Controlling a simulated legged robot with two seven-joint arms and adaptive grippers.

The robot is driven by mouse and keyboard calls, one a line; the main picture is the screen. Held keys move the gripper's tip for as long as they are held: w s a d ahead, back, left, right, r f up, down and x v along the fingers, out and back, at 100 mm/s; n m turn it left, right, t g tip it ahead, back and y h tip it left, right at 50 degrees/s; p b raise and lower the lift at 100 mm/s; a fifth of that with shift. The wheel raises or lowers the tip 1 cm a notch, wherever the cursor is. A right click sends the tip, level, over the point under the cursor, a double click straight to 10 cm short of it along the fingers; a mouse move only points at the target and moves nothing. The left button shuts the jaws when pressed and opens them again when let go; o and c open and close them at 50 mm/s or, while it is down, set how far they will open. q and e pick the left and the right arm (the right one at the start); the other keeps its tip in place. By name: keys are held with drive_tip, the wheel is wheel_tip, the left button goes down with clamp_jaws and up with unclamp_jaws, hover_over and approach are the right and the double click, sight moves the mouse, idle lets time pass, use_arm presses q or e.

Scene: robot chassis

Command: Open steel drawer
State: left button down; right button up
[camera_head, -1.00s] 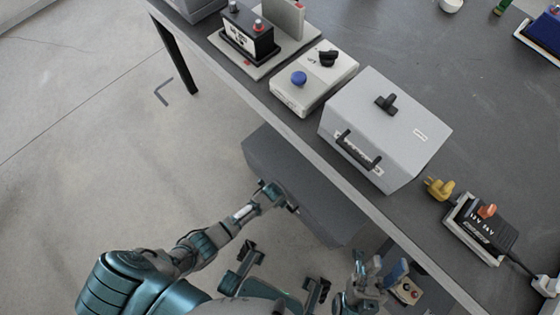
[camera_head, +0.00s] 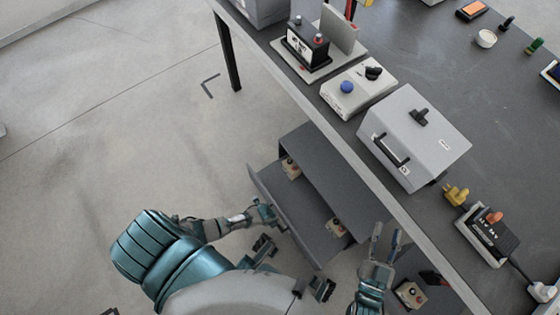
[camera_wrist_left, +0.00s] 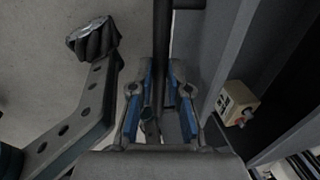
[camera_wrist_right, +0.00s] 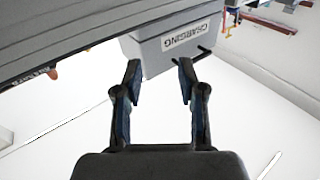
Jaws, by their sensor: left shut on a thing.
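The grey steel drawer (camera_head: 308,208) stands pulled out from its cabinet (camera_head: 345,178) under the table, and its inside shows. My left gripper (camera_head: 266,213) is at the outer face of the drawer front. In the left wrist view, my left gripper (camera_wrist_left: 160,95) is shut on the dark bar handle (camera_wrist_left: 163,50), which runs between its blue-padded fingers. The drawer front (camera_wrist_left: 222,50) is just right of the handle. My right gripper (camera_head: 386,238) is open and empty, right of the drawer and apart from it; its spread fingers show in the right wrist view (camera_wrist_right: 160,90).
Beige boxes (camera_head: 291,168) (camera_head: 336,227) sit in the drawer. The table (camera_head: 440,80) above carries a grey case (camera_head: 415,140), a white box with a blue button (camera_head: 357,90) and a charger (camera_head: 487,235). Floor left of the drawer is clear.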

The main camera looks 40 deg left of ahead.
use_arm(q)
drive_tip(key=s+a+p, duration=0.1)
drive_tip(key=s+a, duration=0.2)
drive_tip(key=s, duration=0.3)
drive_tip(key=shift+p, duration=0.35)
use_arm(e)
drive_tip(key=f+g, duration=0.1)
drive_tip(key=s+f+g, duration=0.1)
drive_tip(key=f, duration=0.1)
drive_tip(key=d+f+g+h, duration=0.1)
drive_tip(key=f+g, duration=0.1)
drive_tip(key=shift+s, duration=0.25)
use_arm(q)
drive_tip(key=shift+a, duration=0.1)
use_arm(e)
drive_tip(key=shift+a, duration=0.1)
use_arm(q)
drive_tip(key=c, duration=1.3)
unclamp_jaws()
drive_tip(key=shift+o, duration=0.8)
drive_tip(key=shift+s+d+r, duration=0.1)
drive_tip(key=shift+d+r, duration=0.05)
drive_tip(key=shift+d, duration=0.05)
wheel_tip(320, 180, up, 11)
drive_tip(key=s, duration=0.2)
drive_tip(key=shift+a+r, duration=0.2)
drive_tip(key=shift+a, duration=0.25)
